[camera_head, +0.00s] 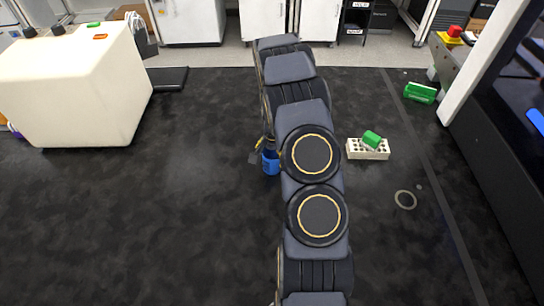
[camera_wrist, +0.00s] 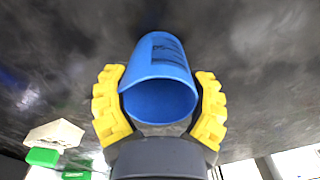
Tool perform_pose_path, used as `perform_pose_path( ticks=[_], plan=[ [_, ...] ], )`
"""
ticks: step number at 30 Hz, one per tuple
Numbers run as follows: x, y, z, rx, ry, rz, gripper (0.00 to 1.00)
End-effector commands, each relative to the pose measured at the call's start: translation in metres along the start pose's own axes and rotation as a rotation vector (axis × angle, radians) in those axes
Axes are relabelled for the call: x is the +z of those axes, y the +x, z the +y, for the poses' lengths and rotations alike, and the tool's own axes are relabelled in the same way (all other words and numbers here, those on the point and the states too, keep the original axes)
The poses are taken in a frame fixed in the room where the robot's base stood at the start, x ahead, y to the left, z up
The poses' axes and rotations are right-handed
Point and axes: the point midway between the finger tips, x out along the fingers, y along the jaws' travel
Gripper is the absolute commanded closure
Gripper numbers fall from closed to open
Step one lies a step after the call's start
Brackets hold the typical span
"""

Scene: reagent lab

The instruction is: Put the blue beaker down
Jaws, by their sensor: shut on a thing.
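The blue beaker (camera_wrist: 160,52) is between the two yellow fingers of my gripper (camera_wrist: 160,103) in the wrist view, with dark markings on its side and its open mouth facing the camera. The fingers are shut on its sides. In the head view the blue beaker (camera_head: 271,163) shows just left of my arm, over the dark bench top (camera_head: 200,220). My gripper (camera_head: 262,156) is mostly hidden there behind my arm. I cannot tell whether the beaker's base touches the bench.
A white rack (camera_head: 368,152) with a green item (camera_head: 372,139) on it stands right of my arm. A grey ring (camera_head: 405,199) lies farther right. A green box (camera_head: 419,93) is at the back right. A large cream machine (camera_head: 75,90) fills the left. The bench between is clear.

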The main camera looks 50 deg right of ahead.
Motion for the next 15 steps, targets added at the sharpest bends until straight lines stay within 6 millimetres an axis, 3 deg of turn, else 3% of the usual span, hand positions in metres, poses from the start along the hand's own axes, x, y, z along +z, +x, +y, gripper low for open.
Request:
perform_pose_path(
  ticks=[6, 7, 9, 15],
  plan=[
    [0.0001, 0.0034, 0.0002, 0.0, -0.001, 0.0, 0.7],
    [0.0, 0.0029, 0.0001, 0.0, -0.001, 0.0, 0.24],
    [0.0, 0.0027, 0.0001, 0.0, -0.001, 0.0, 0.0],
    [0.0001, 0.0026, 0.0002, 0.0, -0.001, 0.0, 0.0]
  ],
)
